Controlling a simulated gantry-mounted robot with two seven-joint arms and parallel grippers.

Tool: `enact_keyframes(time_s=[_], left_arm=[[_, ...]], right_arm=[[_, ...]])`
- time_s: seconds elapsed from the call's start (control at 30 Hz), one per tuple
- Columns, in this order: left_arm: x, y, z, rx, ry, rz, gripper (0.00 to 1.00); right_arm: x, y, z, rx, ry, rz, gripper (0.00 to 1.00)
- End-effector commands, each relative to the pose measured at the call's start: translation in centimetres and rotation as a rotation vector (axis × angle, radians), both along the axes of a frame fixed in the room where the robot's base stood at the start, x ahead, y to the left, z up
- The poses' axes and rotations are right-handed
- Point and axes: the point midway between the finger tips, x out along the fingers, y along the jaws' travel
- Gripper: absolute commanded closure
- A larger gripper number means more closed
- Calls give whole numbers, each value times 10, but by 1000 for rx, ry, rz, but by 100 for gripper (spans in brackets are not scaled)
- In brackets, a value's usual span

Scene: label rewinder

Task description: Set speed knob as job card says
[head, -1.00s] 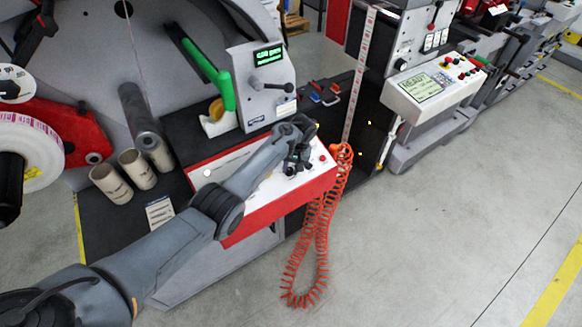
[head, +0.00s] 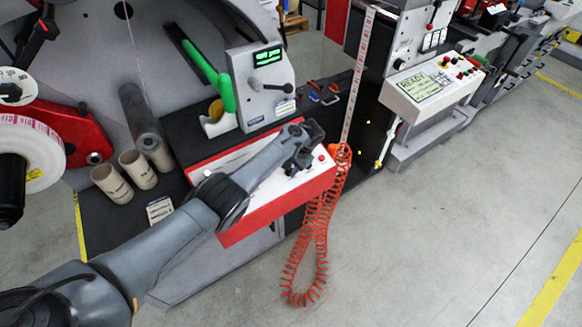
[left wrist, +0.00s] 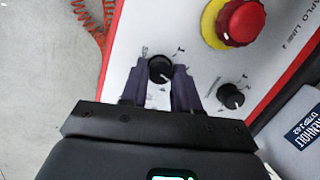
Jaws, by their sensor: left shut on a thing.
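The speed knob looks to be the black knob (left wrist: 160,69) on the white control panel (left wrist: 135,25), in the left wrist view. The two fingers of my left gripper (left wrist: 160,82) are shut on it, one on each side. In the head view my left gripper (head: 297,165) is over the right part of the red-edged panel box (head: 270,205) and hides the knob. A small card (head: 159,210) lies on the black surface at the left; its print is too small to read. My right gripper is not in view.
A second black knob (left wrist: 230,96) and a red emergency button (left wrist: 240,22) on a yellow ring are close to the gripper. A coiled orange hose (head: 312,250) hangs right of the panel. A grey unit with a green display (head: 267,57) stands behind.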

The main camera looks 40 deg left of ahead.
Motion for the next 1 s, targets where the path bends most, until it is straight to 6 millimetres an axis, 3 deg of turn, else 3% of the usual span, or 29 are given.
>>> enact_keyframes(time_s=[0.53,0.57,0.7,1.0], left_arm=[[0,0,1,2,7,-29,100],[0,0,1,2,7,-29,66],[0,0,0,2,7,-29,45],[0,0,1,2,7,-29,44]], right_arm=[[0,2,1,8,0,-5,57],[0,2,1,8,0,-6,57],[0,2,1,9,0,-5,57],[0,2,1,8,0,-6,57]])
